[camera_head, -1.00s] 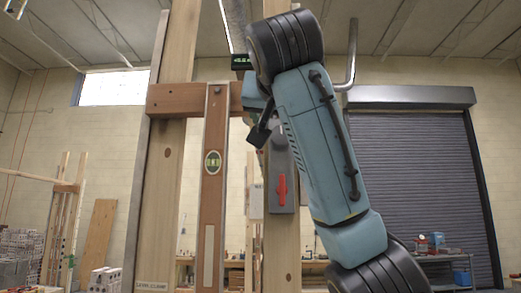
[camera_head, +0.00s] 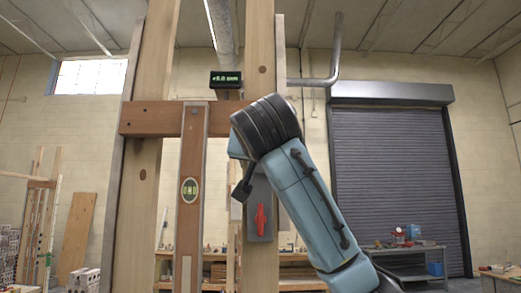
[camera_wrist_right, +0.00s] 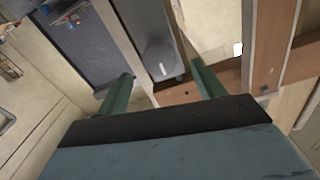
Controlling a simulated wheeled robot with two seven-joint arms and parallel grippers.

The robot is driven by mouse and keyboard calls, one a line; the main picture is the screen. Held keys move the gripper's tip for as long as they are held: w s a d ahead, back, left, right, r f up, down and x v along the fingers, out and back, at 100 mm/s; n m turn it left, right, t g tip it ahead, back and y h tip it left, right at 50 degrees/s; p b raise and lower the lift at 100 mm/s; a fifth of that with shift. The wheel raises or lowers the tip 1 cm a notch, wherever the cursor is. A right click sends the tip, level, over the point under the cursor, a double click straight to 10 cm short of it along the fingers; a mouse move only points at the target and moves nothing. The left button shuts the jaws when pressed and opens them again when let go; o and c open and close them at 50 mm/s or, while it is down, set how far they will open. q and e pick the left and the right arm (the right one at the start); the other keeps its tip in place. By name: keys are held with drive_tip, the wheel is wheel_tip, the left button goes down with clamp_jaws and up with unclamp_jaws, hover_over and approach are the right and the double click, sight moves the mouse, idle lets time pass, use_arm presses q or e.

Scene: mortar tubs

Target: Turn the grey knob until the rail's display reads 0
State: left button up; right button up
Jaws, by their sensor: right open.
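The grey knob (camera_wrist_right: 160,62) shows in the right wrist view, round with a white mark, on a grey housing (camera_wrist_right: 152,22). My right gripper (camera_wrist_right: 162,71) is open, its two green fingers apart on either side of the knob in that view; I cannot tell whether they touch it. In the head view my right wrist hides the knob and gripper. The brown wooden rail (camera_head: 155,118) runs across the upright posts. The small dark display (camera_head: 226,80) above it shows green digits, seemingly +5.0 mm, though they are tiny. My left gripper is not in view.
A spirit level (camera_head: 190,190) stands upright against the rail. A red handle (camera_head: 261,219) sits on a grey plate (camera_head: 262,187) on the right post, below my wrist. A shelf (camera_head: 404,253) stands before the roller door (camera_head: 400,180) in the background.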

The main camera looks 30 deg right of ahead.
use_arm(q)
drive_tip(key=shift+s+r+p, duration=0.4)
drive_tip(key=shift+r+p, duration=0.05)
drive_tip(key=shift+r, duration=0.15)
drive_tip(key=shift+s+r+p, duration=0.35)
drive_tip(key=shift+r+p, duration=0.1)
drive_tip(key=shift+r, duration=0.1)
use_arm(e)
drive_tip(key=shift+x, duration=2.65)
drive_tip(key=c, duration=1)
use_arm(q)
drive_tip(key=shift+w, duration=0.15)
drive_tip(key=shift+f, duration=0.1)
use_arm(e)
drive_tip(key=shift+n, duration=0.4)
